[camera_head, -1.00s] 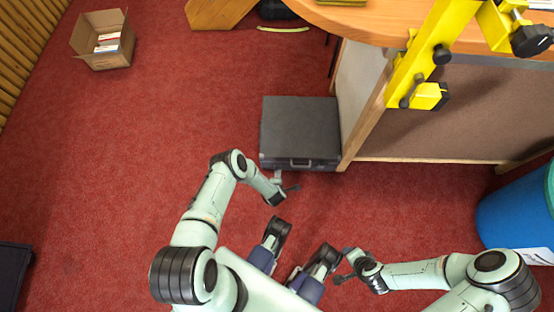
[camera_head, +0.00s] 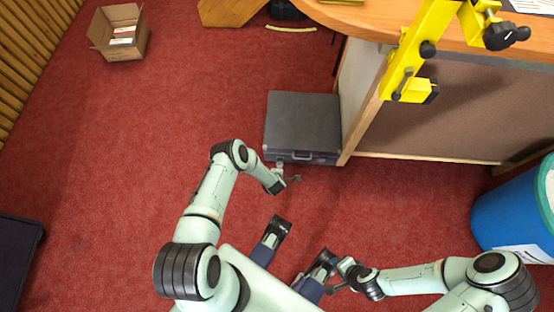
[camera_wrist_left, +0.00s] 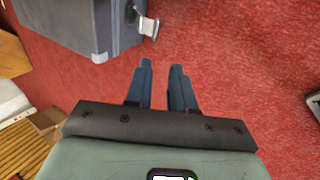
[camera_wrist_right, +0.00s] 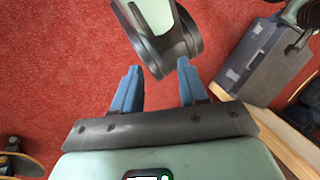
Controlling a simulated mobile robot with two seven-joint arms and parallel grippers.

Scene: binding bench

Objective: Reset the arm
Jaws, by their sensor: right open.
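My left arm comes in from the left, bends at the elbow, and its gripper (camera_head: 290,180) hangs over the red floor just in front of the grey case. In the left wrist view its two blue fingers (camera_wrist_left: 160,66) stand a little apart with only carpet between them. My right arm reaches in from the right, with its gripper (camera_head: 337,286) low and close to the front of my body. In the right wrist view its fingers (camera_wrist_right: 158,70) are wide apart and empty. A pale green part of me shows just beyond them.
The grey case (camera_head: 303,120) stands against the wooden bench (camera_head: 400,28), which carries a yellow clamp-like frame (camera_head: 408,65). A blue bin (camera_head: 505,220) is at right, an open cardboard box (camera_head: 125,48) at far left, and a dark box (camera_head: 15,255) at the left edge. Carpet between is clear.

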